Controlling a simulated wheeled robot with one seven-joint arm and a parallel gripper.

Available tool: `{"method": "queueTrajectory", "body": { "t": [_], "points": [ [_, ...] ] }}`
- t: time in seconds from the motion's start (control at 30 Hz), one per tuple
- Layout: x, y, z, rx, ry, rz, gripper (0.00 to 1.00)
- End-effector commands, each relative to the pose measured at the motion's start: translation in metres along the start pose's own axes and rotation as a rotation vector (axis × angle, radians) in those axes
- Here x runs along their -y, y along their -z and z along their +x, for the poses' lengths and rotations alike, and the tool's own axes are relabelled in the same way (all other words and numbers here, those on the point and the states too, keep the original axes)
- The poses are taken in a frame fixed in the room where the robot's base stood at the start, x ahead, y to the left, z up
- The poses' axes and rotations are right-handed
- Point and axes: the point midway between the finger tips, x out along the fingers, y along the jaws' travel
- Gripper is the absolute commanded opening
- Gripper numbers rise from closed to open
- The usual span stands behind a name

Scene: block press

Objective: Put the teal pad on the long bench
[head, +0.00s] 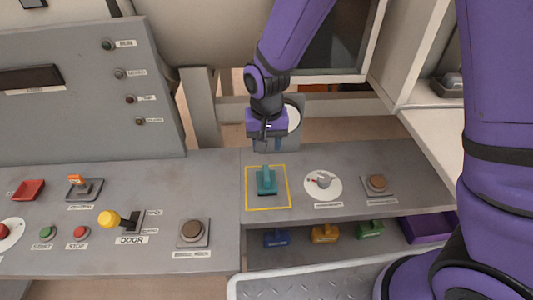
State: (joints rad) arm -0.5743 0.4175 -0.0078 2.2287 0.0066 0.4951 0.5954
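The teal pad (266,184) is a small block with an upright handle. It sits inside a yellow-outlined square on the long grey bench (215,180). My gripper (267,146) points down just above and behind the pad's handle in the picture. Its fingers are small here but look apart, with nothing between them. It appears clear of the pad, though the exact gap is hard to judge.
A white round dial (323,185) and a brown button (378,183) are right of the square. Blue (277,238), yellow (325,233) and green (370,229) pads lie on a shelf below.

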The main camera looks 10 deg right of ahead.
Motion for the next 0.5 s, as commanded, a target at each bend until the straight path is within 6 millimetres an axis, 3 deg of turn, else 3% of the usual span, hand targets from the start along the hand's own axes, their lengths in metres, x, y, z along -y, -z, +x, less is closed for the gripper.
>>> {"method": "queueTrajectory", "body": {
  "t": [0.37, 0.5],
  "points": [
    [-0.001, 0.0, -0.011, -0.001, 0.0, 0.0, 0.44],
    [-0.011, 0.003, -0.029, -0.018, 0.012, 0.003, 0.44]
  ]
}}
